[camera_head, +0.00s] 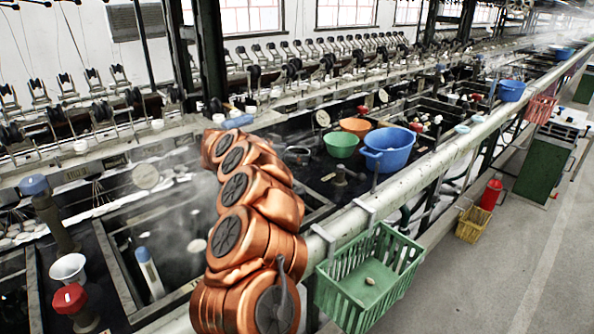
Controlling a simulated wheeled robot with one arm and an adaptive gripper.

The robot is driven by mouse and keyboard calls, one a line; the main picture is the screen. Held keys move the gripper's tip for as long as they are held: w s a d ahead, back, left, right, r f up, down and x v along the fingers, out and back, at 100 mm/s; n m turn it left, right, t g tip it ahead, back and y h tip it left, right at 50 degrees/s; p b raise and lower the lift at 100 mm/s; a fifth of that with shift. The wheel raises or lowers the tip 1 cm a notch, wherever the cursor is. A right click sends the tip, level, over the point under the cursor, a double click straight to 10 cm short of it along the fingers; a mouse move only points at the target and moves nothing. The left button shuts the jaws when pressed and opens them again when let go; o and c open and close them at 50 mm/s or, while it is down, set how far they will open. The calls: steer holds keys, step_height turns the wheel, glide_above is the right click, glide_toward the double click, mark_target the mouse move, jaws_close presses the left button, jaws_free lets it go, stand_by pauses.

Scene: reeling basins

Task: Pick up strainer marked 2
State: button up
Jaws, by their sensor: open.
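No strainer with a readable 2 shows in the head view. A pale round disc (146,176), possibly a strainer, is above the steaming basin to the left of my arm. Another pale round disc (322,118) stands farther back, right of my arm's far end. Any marks on them are too small to read. My orange arm reaches up from the bottom centre over the basins. My gripper cannot be made out beyond the arm links.
A long pale pipe rail (438,161) runs along the basins, with a green basket (372,278) hung on it. A blue tub (389,149), green bowl (341,145) and orange bowl (355,126) are behind the rail. A red-capped post (70,299) stands lower left. The right aisle floor has free room.

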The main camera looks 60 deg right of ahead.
steer(key=c, duration=1.4)
steer(key=shift+c, duration=0.7)
steer(key=shift+r, duration=0.15)
